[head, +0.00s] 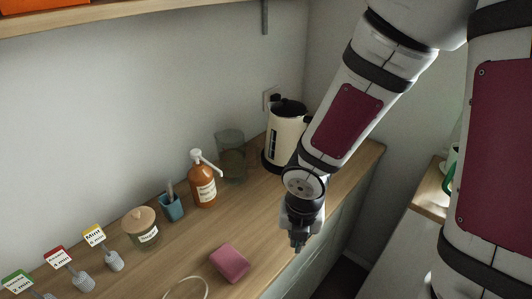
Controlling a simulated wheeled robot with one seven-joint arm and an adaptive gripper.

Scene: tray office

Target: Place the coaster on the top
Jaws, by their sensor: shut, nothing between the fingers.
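I cannot identify a coaster with certainty. A thin pale ring (166,294) lies on the wooden worktop (193,240) at the bottom edge of the head view, partly cut off; I cannot tell what it is. A pink, rounded block (230,263), like a sponge, lies flat to the right of the ring. My gripper (298,246) points down over the front edge of the worktop, right of the pink block and apart from it. Its fingers are shut and hold nothing.
Along the wall stand a kettle (284,138), a glass jar (231,155), an amber pump bottle (203,185), a blue cup (171,207), a lidded jar (141,236) and several labelled holders (114,261). A shelf (130,11) hangs above. The worktop between bottle and gripper is clear.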

